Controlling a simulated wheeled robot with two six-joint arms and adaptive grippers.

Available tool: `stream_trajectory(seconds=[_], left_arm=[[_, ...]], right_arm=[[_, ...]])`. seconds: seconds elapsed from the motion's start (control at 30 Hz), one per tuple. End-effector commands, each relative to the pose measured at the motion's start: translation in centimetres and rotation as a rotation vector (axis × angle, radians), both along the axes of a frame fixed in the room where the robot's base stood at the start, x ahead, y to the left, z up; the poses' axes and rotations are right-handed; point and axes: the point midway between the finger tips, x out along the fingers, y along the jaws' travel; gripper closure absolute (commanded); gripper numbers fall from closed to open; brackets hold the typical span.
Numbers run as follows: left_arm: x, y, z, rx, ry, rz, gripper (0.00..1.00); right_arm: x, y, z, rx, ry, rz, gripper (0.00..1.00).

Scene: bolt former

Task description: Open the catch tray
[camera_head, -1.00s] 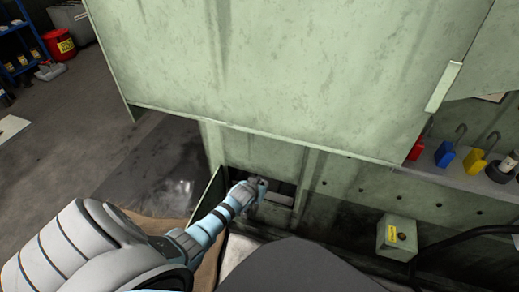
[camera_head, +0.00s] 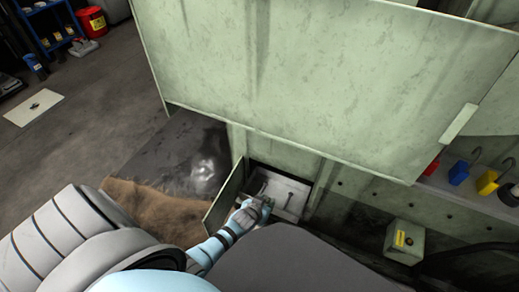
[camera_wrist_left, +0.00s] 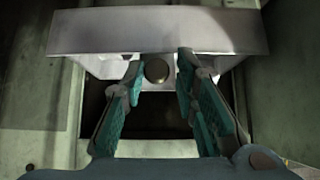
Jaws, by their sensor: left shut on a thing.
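The catch tray (camera_head: 291,190) is a pale grey metal tray in the low opening of the green machine. It sticks out of the opening, and a small bolt-like thing shows inside it. In the left wrist view its light metal front (camera_wrist_left: 160,35) spans the top, with a dark round knob (camera_wrist_left: 157,70) below. My left gripper (camera_head: 265,203) is at the front of the tray. Its fingers (camera_wrist_left: 159,76) lie on both sides of the knob and are shut on the tray there. The exact contact is partly hidden. My right gripper is not in view.
A small green hatch door (camera_head: 225,194) stands open just left of the tray. A large green panel (camera_head: 310,75) hangs above. A green box with a yellow label (camera_head: 404,242) is at the right. Brown cardboard (camera_head: 150,208) lies on the floor at the left.

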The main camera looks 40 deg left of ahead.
Motion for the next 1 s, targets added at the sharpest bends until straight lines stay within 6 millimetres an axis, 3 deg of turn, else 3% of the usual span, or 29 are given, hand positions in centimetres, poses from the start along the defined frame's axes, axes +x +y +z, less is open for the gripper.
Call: stream_trajectory(seconds=[0.17, 0.2, 0.3, 0.77, 1.0], left_arm=[[0.2, -0.6, 0.0, -0.010, -0.006, -0.004, 1.00], [0.2, -0.6, 0.0, -0.010, -0.006, -0.004, 0.72], [0.1, -0.5, 0.0, -0.009, -0.006, -0.001, 0.59], [-0.5, -0.1, 0.3, -0.004, -0.003, 0.006, 0.59], [-3.9, -0.8, 3.7, -0.005, -0.004, 0.003, 0.59]], right_arm=[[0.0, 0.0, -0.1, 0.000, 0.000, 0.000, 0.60], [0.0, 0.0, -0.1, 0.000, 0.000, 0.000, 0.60], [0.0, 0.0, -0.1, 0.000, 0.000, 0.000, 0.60], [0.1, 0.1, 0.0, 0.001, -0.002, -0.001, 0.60], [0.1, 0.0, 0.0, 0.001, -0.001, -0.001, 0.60]])
